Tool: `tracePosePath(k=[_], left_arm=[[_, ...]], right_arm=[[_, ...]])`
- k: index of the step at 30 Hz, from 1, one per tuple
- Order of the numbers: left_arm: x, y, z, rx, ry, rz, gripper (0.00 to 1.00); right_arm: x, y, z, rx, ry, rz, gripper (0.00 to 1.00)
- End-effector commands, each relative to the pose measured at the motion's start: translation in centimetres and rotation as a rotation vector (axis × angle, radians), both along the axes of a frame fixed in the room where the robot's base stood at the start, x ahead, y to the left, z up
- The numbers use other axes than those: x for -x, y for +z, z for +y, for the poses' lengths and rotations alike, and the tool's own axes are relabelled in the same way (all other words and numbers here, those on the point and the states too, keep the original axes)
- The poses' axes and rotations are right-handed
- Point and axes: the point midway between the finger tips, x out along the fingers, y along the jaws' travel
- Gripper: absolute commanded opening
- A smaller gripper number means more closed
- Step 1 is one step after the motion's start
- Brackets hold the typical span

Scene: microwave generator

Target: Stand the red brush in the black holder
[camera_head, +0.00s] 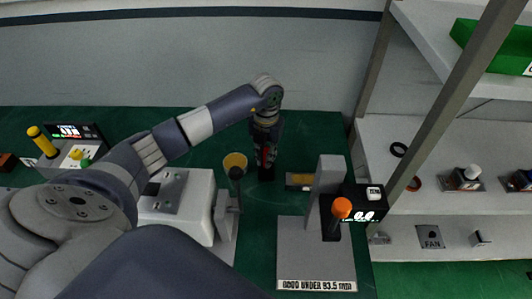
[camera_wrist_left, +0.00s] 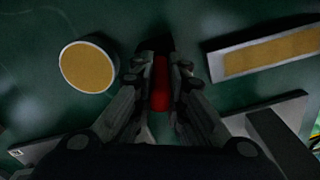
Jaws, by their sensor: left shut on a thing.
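My left gripper (camera_head: 266,150) points straight down over the green table, behind the white machines. It is shut on the red brush (camera_wrist_left: 160,85), which shows as a red strip between the two fingers in the left wrist view. The left gripper (camera_wrist_left: 162,90) hides most of the brush. A black shape (camera_wrist_left: 155,44) lies at the far end of the brush, by the fingertips; it may be the black holder, but I cannot tell for sure. I cannot tell whether the brush is inside it or above it. My right gripper is not in view.
A round yellow-topped dish (camera_head: 235,161) stands just left of the gripper. A low tray with a yellow pad (camera_head: 300,181) is to its right. A grey gauge stand with an orange knob (camera_head: 341,207) is nearer. White shelves (camera_head: 440,188) stand at the right.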

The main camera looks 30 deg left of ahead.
Motion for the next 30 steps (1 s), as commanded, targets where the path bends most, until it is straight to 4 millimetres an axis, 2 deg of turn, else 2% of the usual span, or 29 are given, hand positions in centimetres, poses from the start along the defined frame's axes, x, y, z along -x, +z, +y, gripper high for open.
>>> tracePosePath(k=[4,10,11,12,13,14,24,26,30], left_arm=[[-0.1,-0.1,0.0,0.000,0.000,-0.002,0.00],[-0.1,-0.5,0.0,0.000,0.000,-0.002,0.00],[-0.1,-0.5,0.0,0.000,0.000,-0.002,0.15],[-0.1,-0.4,0.0,0.000,0.000,-0.002,0.24],[-0.1,-0.4,0.0,0.000,0.000,-0.002,0.31],[0.0,-0.4,0.0,0.000,0.000,-0.002,0.33],[-0.1,-0.2,0.0,0.000,0.000,-0.002,0.33],[0.0,0.1,0.0,0.000,0.000,-0.002,0.33],[-0.2,1.8,0.1,-0.001,0.000,-0.008,0.33]], right_arm=[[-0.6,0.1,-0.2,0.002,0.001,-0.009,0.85],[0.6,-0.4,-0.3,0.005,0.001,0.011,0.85],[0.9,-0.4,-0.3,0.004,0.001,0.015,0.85],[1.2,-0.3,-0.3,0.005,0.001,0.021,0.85],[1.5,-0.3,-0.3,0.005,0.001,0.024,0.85],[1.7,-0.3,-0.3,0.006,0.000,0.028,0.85],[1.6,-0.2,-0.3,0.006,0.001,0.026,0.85],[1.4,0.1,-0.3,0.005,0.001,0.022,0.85],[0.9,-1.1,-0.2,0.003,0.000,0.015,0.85]])
